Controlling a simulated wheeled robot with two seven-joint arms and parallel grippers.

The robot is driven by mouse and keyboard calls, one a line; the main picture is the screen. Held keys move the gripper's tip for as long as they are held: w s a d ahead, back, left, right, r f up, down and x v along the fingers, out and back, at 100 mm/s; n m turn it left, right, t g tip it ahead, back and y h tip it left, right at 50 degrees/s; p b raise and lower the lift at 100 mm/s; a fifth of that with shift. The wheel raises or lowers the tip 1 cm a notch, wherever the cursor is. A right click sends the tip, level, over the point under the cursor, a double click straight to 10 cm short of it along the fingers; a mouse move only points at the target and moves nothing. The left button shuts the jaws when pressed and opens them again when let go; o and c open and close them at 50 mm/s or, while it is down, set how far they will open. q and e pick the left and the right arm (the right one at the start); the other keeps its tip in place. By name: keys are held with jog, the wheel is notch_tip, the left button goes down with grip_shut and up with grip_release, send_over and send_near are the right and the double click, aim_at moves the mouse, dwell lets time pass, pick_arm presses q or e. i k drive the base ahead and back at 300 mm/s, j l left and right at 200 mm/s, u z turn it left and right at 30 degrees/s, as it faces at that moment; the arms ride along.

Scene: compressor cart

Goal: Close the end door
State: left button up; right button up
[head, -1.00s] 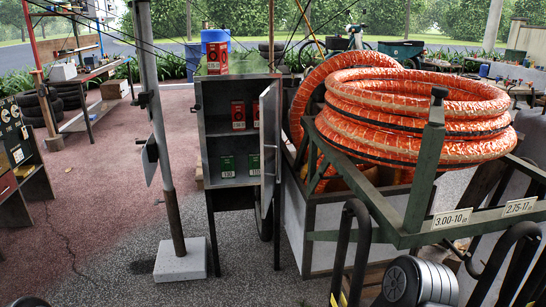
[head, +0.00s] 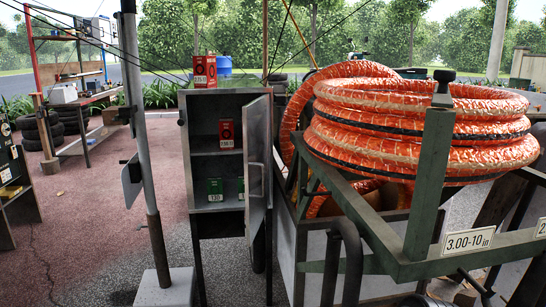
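A grey metal cabinet (head: 216,93) on legs stands left of the middle, its front open toward me. Its grey door (head: 258,150) hangs on the right side of the opening and is swung out toward me, seen nearly edge-on, with a small handle. This is the only door I see, and I take it as the end door. Inside are a red box (head: 230,134) on the upper shelf and green boxes (head: 215,189) on the lower one. Neither of my grippers shows in the head view.
A green-framed cart (head: 420,260) with stacked orange hose coils (head: 420,125) stands close on the right of the door. A grey post (head: 140,130) on a pale block (head: 165,288) stands at left front. A red box (head: 204,71) sits on the cabinet. Open paving (head: 80,220) lies left.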

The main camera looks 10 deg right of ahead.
aim_at(256, 114)
jog(key=i+l, duration=0.2)
jog(key=l, duration=0.15)
jog(key=i+l, duration=0.25)
jog(key=k+j, duration=0.5)
jog(key=k, duration=0.45)
jog(key=k+z, duration=0.1)
jog(key=z, duration=1.75)
jog(key=j, duration=0.65)
jog(key=i+j, duration=0.15)
jog(key=j, duration=1.2)
